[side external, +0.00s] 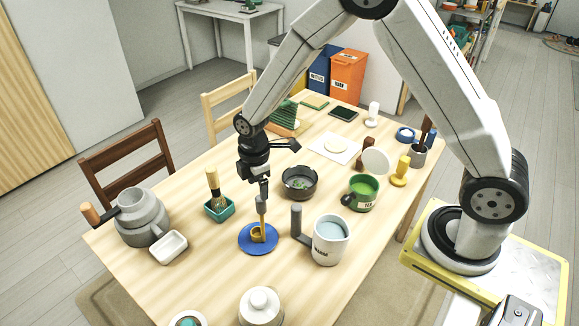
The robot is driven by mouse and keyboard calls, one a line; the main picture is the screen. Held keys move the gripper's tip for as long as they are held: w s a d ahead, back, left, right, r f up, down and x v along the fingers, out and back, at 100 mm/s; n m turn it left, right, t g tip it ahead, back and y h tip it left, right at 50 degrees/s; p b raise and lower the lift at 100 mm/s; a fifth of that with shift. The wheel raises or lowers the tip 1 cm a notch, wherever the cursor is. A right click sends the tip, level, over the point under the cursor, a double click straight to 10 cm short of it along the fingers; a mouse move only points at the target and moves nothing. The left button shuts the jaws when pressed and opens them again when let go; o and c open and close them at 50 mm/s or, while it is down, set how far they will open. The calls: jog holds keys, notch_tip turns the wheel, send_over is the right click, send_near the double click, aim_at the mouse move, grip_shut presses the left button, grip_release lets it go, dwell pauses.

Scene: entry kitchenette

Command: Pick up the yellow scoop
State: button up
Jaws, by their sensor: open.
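The yellow scoop (258,234) rests on a round blue plate (245,244) near the front of the wooden table, its bowl on the plate and its handle rising toward my gripper. My gripper (264,210) points down directly above the plate, with its fingertips at the upper part of the scoop's handle. The jaws are open. They look very small here, and I cannot tell whether the handle lies between the fingers or just beside them.
A white mug (331,240) and a grey upright handle (296,220) stand close to the right of the plate. A dark bowl (299,183) is behind, a teal holder (219,208) with a brush to the left, and a lidded white jar (261,307) in front. Bare table lies left of the plate.

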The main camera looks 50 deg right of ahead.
aim_at(259, 197)
jog(key=shift+f, duration=1.2)
jog(key=shift+a+f, duration=0.1)
jog(key=shift+f, duration=2.5)
grip_shut()
